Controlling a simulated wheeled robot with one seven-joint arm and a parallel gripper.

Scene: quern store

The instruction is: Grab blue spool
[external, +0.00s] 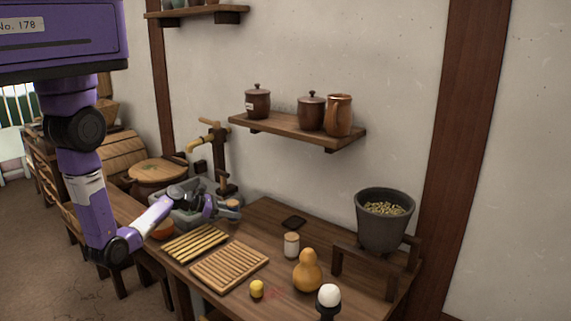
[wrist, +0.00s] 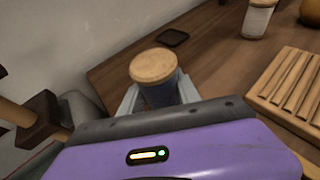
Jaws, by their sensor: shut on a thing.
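The blue spool (wrist: 161,92) has a round pale wooden top and a dark blue-grey body in the wrist view. My gripper (wrist: 158,98) is shut on it, with one pale finger on each side of the body. The spool's lower part is hidden behind my gripper. In the external view my gripper (external: 224,206) is at the table's far left end, by the grey basin, and the spool's wooden top (external: 234,202) shows small at its tip. I cannot tell whether the spool touches the table.
A white spool-like thing (external: 291,245), a gourd (external: 307,272), a yellow piece (external: 257,289) and slatted wooden racks (external: 229,267) are on the table. A dark square coaster (external: 294,223) lies at the back. A grey basin (external: 178,216) and a tap (external: 207,140) are close to my gripper.

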